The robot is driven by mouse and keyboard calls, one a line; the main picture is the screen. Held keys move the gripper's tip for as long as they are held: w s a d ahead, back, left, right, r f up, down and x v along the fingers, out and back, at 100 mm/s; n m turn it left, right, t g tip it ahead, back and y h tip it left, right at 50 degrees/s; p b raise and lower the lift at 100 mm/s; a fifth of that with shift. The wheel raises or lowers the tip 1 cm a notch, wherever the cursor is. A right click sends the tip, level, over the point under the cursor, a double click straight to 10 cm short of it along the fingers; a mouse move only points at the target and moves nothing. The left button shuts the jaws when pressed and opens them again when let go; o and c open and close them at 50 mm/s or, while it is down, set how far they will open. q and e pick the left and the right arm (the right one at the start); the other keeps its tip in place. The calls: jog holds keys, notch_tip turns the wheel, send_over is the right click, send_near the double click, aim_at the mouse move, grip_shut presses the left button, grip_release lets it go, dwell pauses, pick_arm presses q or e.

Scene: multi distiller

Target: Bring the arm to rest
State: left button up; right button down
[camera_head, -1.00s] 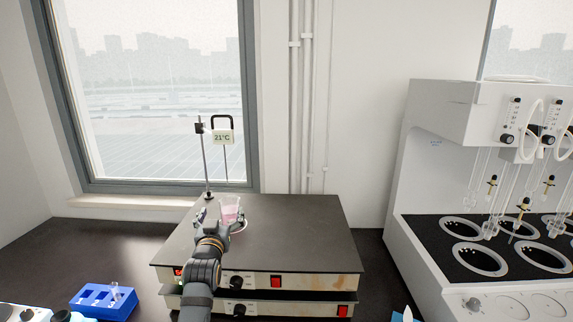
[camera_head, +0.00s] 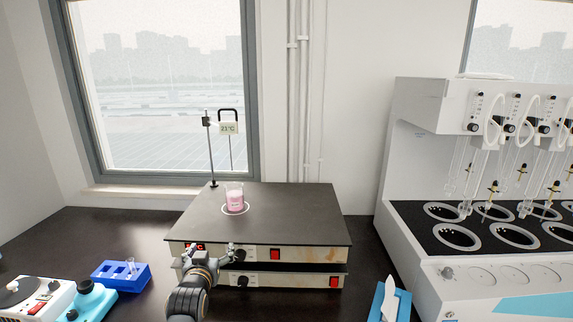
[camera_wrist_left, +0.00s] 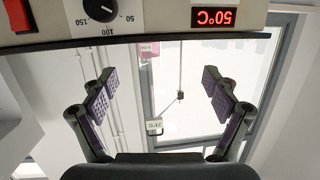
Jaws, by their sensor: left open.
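My left gripper (camera_head: 209,252) is open and empty, in front of the hot plate's front panel at its left end. In the left wrist view, which is upside down, the purple-padded fingers (camera_wrist_left: 160,80) stand wide apart with nothing between them. A beaker of pink liquid (camera_head: 235,201) stands upright on the dark hot plate top (camera_head: 295,215), inside a pale ring. It also shows small and pink in the left wrist view (camera_wrist_left: 149,50). The gripper is apart from the beaker. My right gripper is out of view.
A thermometer display (camera_head: 228,128) reading 23°C hangs on a stand behind the beaker. The hot plate's display (camera_wrist_left: 215,18) reads 50°C. A blue rack (camera_head: 121,276) and a small white-and-blue device (camera_head: 35,300) stand left. A large white distiller (camera_head: 420,150) stands right.

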pick_arm(q)
jog(key=s+a+f+g, duration=0.3)
jog(key=s+f+g, duration=0.3)
jog(key=s+f, duration=0.9)
jog(key=s+f+m+g, duration=0.1)
jog(key=s+f+g, duration=0.15)
jog(key=s, duration=0.75)
jog(key=s+f+m+g, duration=0.1)
jog(key=s+g, duration=0.2)
jog(key=s, duration=0.7)
jog(key=s+a+f+g, duration=0.1)
jog(key=s+f, duration=0.1)
jog(key=f, duration=1.1)
jog(key=s+a+f+g, duration=0.1)
jog(key=a+f, duration=0.1)
jog(key=f, duration=1.2)
jog(key=s+f, duration=1.6)
jog(key=s, duration=0.2)
jog(key=shift+s+a+n+g+h, duration=0.25)
jog(key=shift+a+n+g+h, duration=0.05)
jog(key=shift+a+n+g, duration=0.15)
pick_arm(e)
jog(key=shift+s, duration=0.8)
